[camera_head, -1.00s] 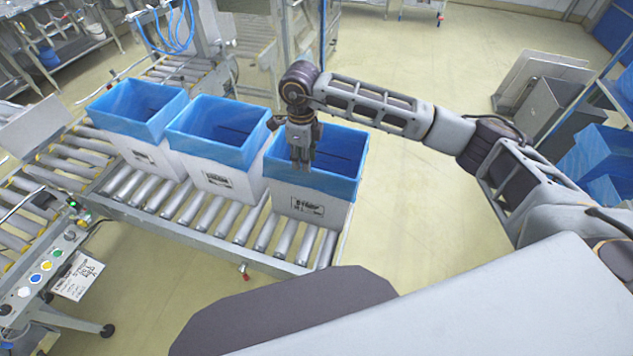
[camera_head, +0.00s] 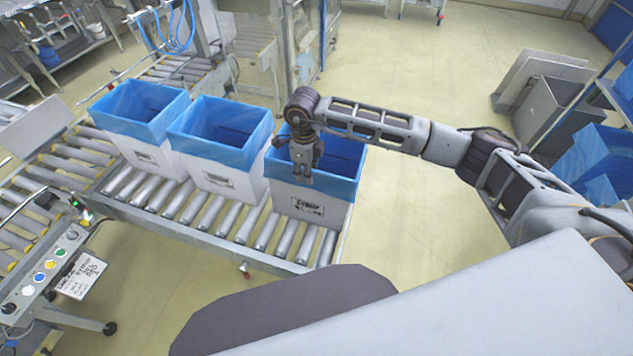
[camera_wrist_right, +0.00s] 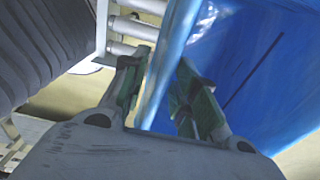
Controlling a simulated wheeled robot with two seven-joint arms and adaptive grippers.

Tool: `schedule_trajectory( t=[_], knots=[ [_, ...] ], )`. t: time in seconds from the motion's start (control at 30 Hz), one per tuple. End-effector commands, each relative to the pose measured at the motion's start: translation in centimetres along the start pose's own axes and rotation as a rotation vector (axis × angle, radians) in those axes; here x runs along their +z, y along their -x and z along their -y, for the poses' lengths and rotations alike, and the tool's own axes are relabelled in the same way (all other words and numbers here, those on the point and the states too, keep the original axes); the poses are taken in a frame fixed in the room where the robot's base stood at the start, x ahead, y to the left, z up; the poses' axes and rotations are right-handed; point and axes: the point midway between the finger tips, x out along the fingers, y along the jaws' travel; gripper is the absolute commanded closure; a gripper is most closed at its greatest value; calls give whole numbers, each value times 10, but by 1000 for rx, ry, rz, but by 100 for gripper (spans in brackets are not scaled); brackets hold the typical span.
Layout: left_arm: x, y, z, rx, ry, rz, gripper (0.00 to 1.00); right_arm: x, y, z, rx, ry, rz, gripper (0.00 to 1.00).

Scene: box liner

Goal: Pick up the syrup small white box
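The syrup box is a small white box (camera_head: 325,209) with a blue liner (camera_head: 345,165) folded over its rim. It stands upright at the right end of the roller conveyor in the head view, with its label facing me. My right gripper (camera_head: 303,172) is at its near rim, pointing down. In the right wrist view the gripper (camera_wrist_right: 160,75) is open, with one finger on each side of the blue-lined wall (camera_wrist_right: 176,45). A gap shows between the fingers, and I cannot tell whether either touches the liner. My left gripper is not in view.
Two similar lined boxes, a middle one (camera_head: 215,180) and a left one (camera_head: 150,155), stand in a row on the roller conveyor (camera_head: 240,222). A button panel (camera_head: 45,270) is at the lower left. Grey bins (camera_head: 545,110) and blue liners stand at the right. The floor behind the box is clear.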

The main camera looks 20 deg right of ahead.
Motion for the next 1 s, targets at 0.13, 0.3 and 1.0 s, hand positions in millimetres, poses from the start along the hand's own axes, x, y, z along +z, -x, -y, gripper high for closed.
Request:
schedule_trajectory(
  t=[0.13, 0.3, 1.0],
  knots=[
    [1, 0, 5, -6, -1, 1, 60, 0, 0, 0, 0, 0, 0, 76],
    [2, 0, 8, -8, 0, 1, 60, 0, 0, 0, 0, 0, 0, 98],
    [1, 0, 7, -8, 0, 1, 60, 0, 2, 0, -1, 0, 2, 100]
  ],
)
